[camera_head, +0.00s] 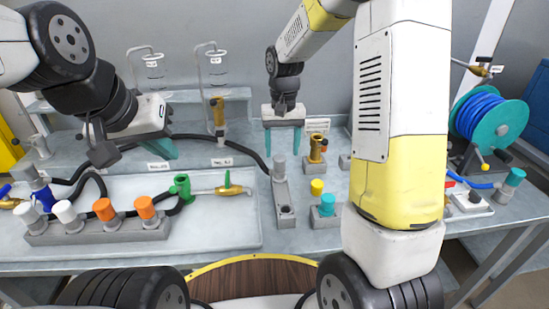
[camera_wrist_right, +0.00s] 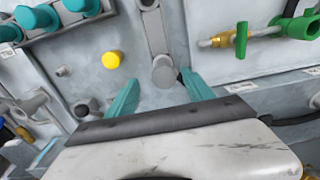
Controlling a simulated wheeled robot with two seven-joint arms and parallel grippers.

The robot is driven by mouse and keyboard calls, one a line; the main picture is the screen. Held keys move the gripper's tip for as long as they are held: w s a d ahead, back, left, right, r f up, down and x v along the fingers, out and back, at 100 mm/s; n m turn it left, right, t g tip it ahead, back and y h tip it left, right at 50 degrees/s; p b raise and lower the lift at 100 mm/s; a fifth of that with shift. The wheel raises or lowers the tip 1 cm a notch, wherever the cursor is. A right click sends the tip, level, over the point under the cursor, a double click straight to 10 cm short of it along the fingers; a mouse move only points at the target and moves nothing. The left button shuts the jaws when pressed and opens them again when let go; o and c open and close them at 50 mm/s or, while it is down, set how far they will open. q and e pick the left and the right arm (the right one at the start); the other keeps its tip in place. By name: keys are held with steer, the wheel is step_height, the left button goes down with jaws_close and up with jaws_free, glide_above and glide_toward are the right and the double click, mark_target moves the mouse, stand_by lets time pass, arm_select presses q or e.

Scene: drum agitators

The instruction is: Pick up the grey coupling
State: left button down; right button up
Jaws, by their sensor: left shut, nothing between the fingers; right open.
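The grey coupling (camera_head: 279,168) stands upright at the far end of a narrow grey rack (camera_head: 282,193). In the right wrist view its round top (camera_wrist_right: 164,72) shows near and between the fingertips. My right gripper (camera_head: 282,150) points down with teal fingers spread, close above the coupling. It is open, with nothing held; the exact height gap is hard to tell. My left gripper (camera_head: 168,150) is shut and empty, off to the left above the back of the bench, beyond the white tray.
A brass fitting (camera_head: 316,149) and a yellow cap (camera_head: 317,186) stand right of the rack. A teal coupling (camera_head: 327,203) sits nearby. The white tray (camera_head: 215,235) on the left holds a row of white and orange couplings and a green-handled valve (camera_head: 230,188).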

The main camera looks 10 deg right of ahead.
mark_target(279, 168)
steer(key=f, duration=0.5)
steer(key=w+f, duration=0.1)
steer(key=f, duration=0.2)
steer(key=shift+a+f, duration=0.25)
steer(key=shift+a, duration=0.05)
jaws_close()
